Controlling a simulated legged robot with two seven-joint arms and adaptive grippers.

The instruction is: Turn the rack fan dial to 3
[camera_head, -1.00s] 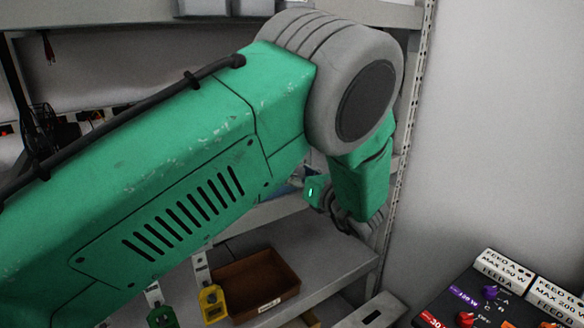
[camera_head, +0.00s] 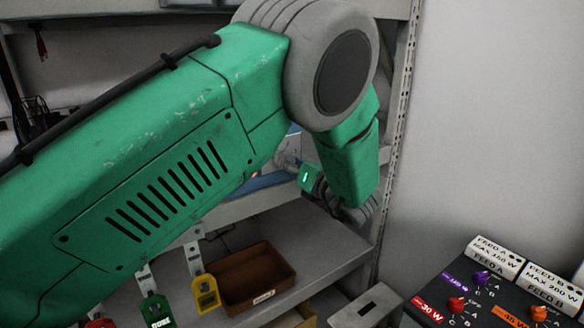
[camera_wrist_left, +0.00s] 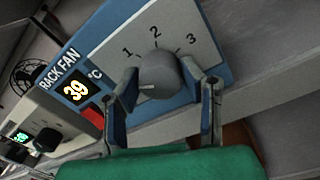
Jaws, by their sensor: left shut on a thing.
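The rack fan panel (camera_wrist_left: 105,50) is blue with a pale face, the words RACK FAN and a display (camera_wrist_left: 75,90) reading 39 °C. The numbers 1, 2 and 3 run around the upper side of a grey round dial (camera_wrist_left: 160,72). My left gripper (camera_wrist_left: 164,80) is shut on the dial, one finger on each side. A short pale mark shows low on the dial, but which number it is set to is unclear. In the head view, my green left arm hides the dial and most of the panel. My right gripper is out of view.
A brown tray (camera_head: 285,272) stands on the grey shelf (camera_head: 325,243) below my arm. Yellow (camera_head: 205,292) and green (camera_head: 156,310) tags hang at its left. A dark box (camera_head: 435,290) with coloured knobs and FEED labels is at lower right, beside a bare wall (camera_head: 490,120).

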